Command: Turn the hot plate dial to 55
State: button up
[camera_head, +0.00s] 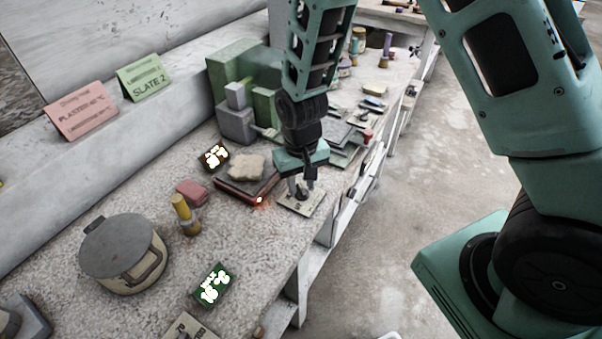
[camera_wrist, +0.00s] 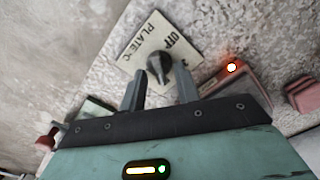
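The dial (camera_wrist: 160,66) is a dark round knob with a pointer, on a pale plate (camera_wrist: 133,46) marked "PLATE °C" and "OFF" in the wrist view. In the head view this plate (camera_head: 290,207) lies at the bench's front edge, and my gripper (camera_head: 301,188) hides most of its dial. The hot plate (camera_head: 234,193) is a dark slab beside it with a glowing red light. My gripper (camera_wrist: 159,72) is open, its two fingers apart, with the dial at the gap between their tips. I cannot tell whether a finger touches it. The dial's numbers are mostly hidden.
A pale lump (camera_head: 246,167) rests on the hot plate, with a small lit display (camera_head: 214,155) behind it. Pink (camera_head: 82,110) and green (camera_head: 145,77) signs stand behind.

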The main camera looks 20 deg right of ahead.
aim_at(301, 187)
notch_tip(301, 187, up, 17)
jog(key=shift+r+b, duration=0.2)
jog(key=shift+b, duration=0.15)
jog(key=shift+s, duration=0.1)
dwell(0.4)
jog(key=s+a+n, duration=0.2)
jog(key=s+n, duration=0.1)
jog(key=s, duration=0.7)
jog(key=s+a+n, duration=0.3)
jog(key=s+n, duration=0.1)
jog(key=s, duration=0.6)
jog(key=shift+s+a+r+n+y, duration=0.3)
jog(key=shift+s+a, duration=0.05)
jog(key=shift+s, duration=0.05)
dwell(4.0)
